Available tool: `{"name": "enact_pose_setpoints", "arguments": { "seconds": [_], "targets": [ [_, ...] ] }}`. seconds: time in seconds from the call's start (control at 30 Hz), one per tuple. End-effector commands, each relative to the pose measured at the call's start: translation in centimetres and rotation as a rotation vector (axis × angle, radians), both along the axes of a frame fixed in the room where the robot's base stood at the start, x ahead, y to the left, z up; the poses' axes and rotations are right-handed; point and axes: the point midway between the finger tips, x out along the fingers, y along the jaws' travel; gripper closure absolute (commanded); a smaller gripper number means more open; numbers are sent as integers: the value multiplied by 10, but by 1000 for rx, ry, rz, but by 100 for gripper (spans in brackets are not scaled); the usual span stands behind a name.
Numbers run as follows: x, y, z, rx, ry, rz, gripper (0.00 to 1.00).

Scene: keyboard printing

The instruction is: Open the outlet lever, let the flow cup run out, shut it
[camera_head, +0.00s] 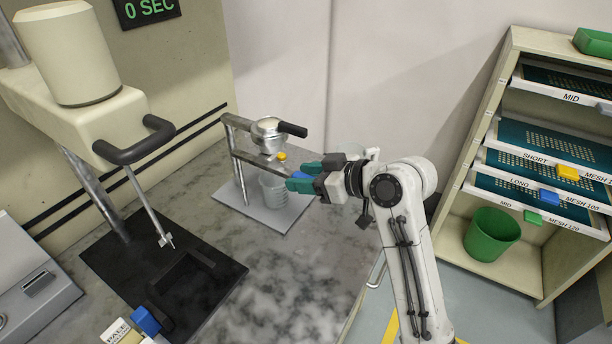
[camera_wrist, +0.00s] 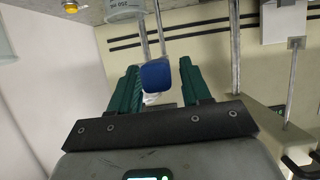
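The metal flow cup (camera_head: 267,132) sits in a stand with a black handle pointing right, and a yellow knob (camera_head: 282,156) is just below it. A clear beaker (camera_head: 273,190) stands under it on a light base plate. My gripper (camera_head: 304,178), with teal fingers, is at the right of the stand, beside the beaker. A blue knob, perhaps the outlet lever's end, lies between my fingers; in the wrist view the blue knob (camera_wrist: 157,76) shows a gap to the right finger, so the gripper looks open around it. The lever's shaft and the cup's outlet are hidden.
A timer display (camera_head: 149,9) reads 0 SEC. A cream machine (camera_head: 75,60) with a dark handle stands at left over a black mat (camera_head: 120,260). A shelf of sieve trays (camera_head: 545,150) with a green bin (camera_head: 491,234) is at right. The marble bench (camera_head: 280,270) is clear in front.

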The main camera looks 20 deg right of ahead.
Motion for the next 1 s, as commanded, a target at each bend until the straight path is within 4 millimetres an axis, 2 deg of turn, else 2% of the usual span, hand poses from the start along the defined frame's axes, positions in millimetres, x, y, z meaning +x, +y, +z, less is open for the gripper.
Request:
{"name": "enact_pose_setpoints", "arguments": {
  "seconds": [0.07, 0.47, 1.0],
  "targets": [
    [0, 0, 0, 0, 0, 0, 60],
    [0, 0, 0, 0, 1, 0, 99],
    [5, 3, -1, 0, 2, -13, 100]
  ]
}}
